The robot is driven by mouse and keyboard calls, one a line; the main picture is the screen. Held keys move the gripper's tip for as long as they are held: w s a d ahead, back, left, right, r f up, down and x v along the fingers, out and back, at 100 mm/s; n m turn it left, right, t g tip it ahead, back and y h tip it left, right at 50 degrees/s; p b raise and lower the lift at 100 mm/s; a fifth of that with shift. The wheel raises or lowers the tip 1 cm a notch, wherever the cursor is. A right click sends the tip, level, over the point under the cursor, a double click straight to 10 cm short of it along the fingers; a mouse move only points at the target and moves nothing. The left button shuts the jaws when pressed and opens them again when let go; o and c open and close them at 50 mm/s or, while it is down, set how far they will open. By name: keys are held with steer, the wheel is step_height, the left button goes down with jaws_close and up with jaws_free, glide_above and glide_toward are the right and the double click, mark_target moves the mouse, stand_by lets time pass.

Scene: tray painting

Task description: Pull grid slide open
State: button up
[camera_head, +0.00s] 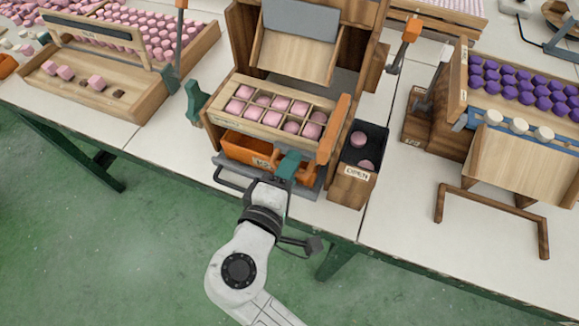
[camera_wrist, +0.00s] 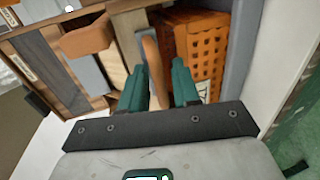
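The grid slide (camera_head: 233,117) is a pale wooden frame of square cells holding pink pieces, in the middle of the wooden station in the head view. My gripper (camera_head: 290,162) is at its front, low and right of centre, above the orange crate's right end. In the wrist view, its two teal fingers (camera_wrist: 161,82) stand apart, on either side of a light wooden tongue or handle (camera_wrist: 152,65). A gap shows on the right finger's side; contact on the left is unclear. My gripper hides part of the slide's front edge in the head view.
An orange perforated crate (camera_head: 240,149) sits below the slide; it shows beside my right finger in the wrist view (camera_wrist: 205,50). Purple pieces (camera_head: 520,85) fill a rack at far right. White tabletop (camera_head: 180,145) is free at left.

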jaws_close()
stand_by(0.3)
steer(key=f+p+v, duration=0.2)
steer(key=v, duration=0.7)
steer(key=shift+s, duration=0.2)
steer(key=shift+o, duration=0.2)
jaws_free()
steer(key=shift+s, duration=0.1)
